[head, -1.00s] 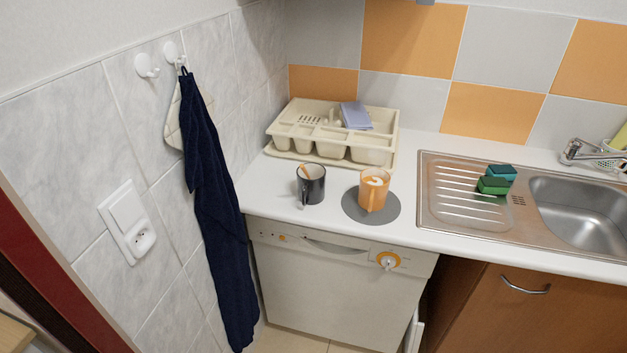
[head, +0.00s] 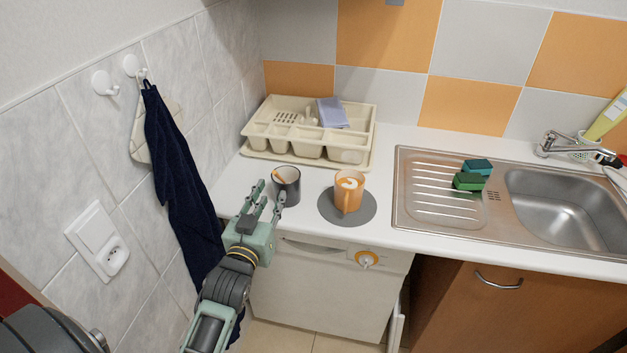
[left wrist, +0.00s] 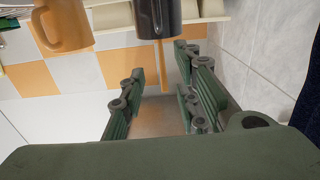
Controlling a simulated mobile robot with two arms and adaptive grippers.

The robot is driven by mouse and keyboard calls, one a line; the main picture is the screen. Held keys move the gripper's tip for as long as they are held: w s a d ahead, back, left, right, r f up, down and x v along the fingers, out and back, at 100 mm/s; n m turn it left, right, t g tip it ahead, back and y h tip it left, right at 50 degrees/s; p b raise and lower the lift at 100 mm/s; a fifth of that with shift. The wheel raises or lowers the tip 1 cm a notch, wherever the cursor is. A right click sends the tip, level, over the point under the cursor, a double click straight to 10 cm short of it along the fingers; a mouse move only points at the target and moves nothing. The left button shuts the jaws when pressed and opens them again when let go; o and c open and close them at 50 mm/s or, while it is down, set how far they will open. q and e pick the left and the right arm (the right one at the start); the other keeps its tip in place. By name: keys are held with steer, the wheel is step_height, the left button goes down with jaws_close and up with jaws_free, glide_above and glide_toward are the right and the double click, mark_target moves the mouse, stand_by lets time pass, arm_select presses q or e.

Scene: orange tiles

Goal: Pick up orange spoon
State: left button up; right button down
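The orange spoon (head: 278,176) stands tilted in the dark grey mug (head: 290,186) on the counter, with only its handle end above the rim. In the left wrist view, which looks upside down, the spoon (left wrist: 164,66) shows as a thin orange stick sticking out of the mug (left wrist: 160,15). My left gripper (head: 267,194) is open and empty, just in front and left of the mug. In the left wrist view its fingers (left wrist: 163,88) are spread to both sides of the line of the spoon. My right gripper is not in view.
A cream cutlery tray (head: 361,144) is behind. The sink (head: 566,211) is at right; a dark blue towel (head: 180,180) hangs at left.

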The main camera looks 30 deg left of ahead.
mark_target(278, 178)
arm_select(q)
steer(key=x, duration=0.2)
steer(key=p+x, duration=0.1)
steer(key=x, duration=0.1)
steer(key=r+p+x, duration=0.1)
steer(key=x, duration=0.1)
steer(key=shift+w+a, duration=0.2)
steer(key=shift+w, duration=0.15)
steer(key=shift+w+a+f+p, duration=0.2)
steer(key=shift+w+p, duration=0.1)
steer(key=shift+w, duration=0.15)
steer(key=shift+d, duration=0.1)
jaws_close()
